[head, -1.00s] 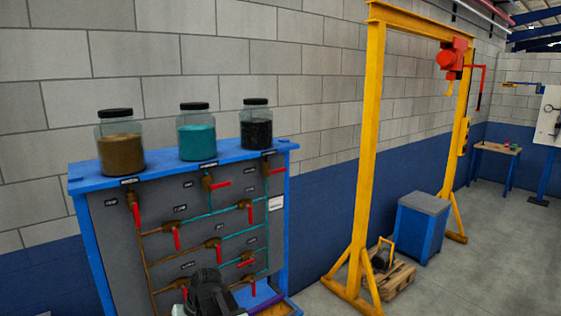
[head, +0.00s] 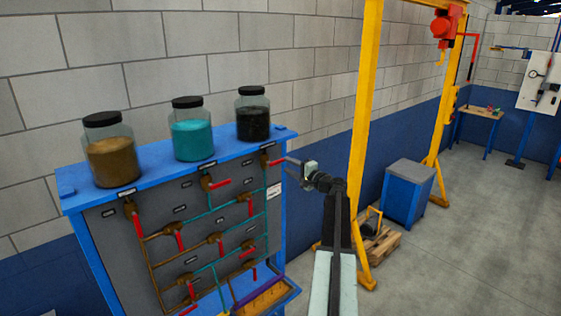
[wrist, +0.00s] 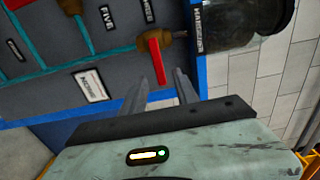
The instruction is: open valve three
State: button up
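The panel (head: 165,212) carries several valves with brass bodies and red handles. Most of its labels are too small to read in the head view, so I cannot tell which valve is three. The top right valve's red handle (head: 277,161) points right, toward my gripper (head: 289,168).
Jars of brown (head: 111,150), teal (head: 192,130) and black (head: 252,115) contents stand on the panel's blue top; HARDENER is written by the black one. A yellow gantry (head: 366,120) stands right of my arm, with a pallet (head: 378,247) and blue cabinet (head: 405,195) behind.

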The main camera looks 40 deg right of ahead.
aim_at(281, 161)
jog(key=w, duration=0.6)
jog(key=shift+w+d, duration=0.15)
jog(key=shift+d, duration=0.25)
grip_shut()
dwell(0.8)
